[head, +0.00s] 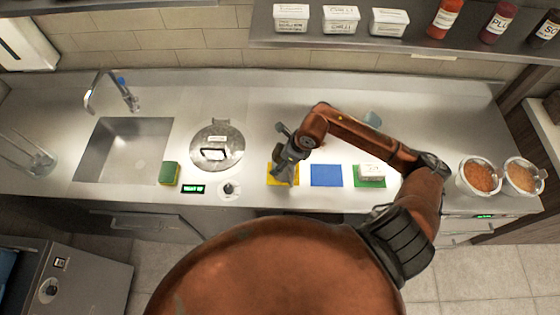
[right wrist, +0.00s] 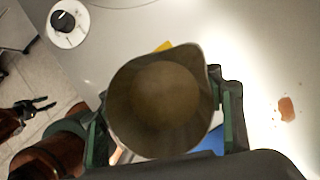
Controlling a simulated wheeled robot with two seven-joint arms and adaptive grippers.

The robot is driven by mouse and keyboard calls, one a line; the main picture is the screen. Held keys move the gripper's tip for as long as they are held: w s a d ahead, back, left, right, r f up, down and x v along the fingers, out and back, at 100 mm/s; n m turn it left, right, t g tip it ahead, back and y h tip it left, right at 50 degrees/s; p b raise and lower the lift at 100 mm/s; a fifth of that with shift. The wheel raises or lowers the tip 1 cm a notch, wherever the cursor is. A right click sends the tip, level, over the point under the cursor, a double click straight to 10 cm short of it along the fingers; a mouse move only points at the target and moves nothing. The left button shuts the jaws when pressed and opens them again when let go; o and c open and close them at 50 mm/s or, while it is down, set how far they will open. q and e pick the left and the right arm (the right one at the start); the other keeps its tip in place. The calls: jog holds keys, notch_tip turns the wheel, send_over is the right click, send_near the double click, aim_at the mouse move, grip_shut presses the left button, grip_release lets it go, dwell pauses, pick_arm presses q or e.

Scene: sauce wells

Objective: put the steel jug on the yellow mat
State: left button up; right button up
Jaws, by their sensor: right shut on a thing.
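The steel jug (right wrist: 160,105) fills the middle of the right wrist view, its round mouth facing the camera. My right gripper (right wrist: 168,120) is shut on it, with a finger on each side. In the head view the jug (head: 284,175) is a small grey shape below my right gripper (head: 287,157), partly hidden by it. The yellow mat (head: 271,181) lies under or just behind the jug; I cannot tell whether the jug touches it. A yellow corner (right wrist: 163,46) shows past the jug's rim. My left gripper (right wrist: 38,106) appears only in the right wrist view, fingers apart and empty.
To the left are a knob (head: 229,189), a lidded pot (head: 217,147) and a sponge (head: 169,174). A reddish stain (right wrist: 287,109) marks the counter.

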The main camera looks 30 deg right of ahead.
jog(key=shift+f, duration=0.4)
jog(key=shift+f, duration=0.1)
jog(key=shift+f, duration=0.1)
jog(key=o, duration=1.7)
jog(key=shift+c, duration=0.2)
jog(key=shift+d+r, duration=0.1)
jog(key=shift+r, duration=0.25)
jog(key=b+v, duration=0.2)
jog(key=v, duration=0.9)
jog(key=shift+s+r, duration=0.15)
jog(key=shift+r, duration=0.1)
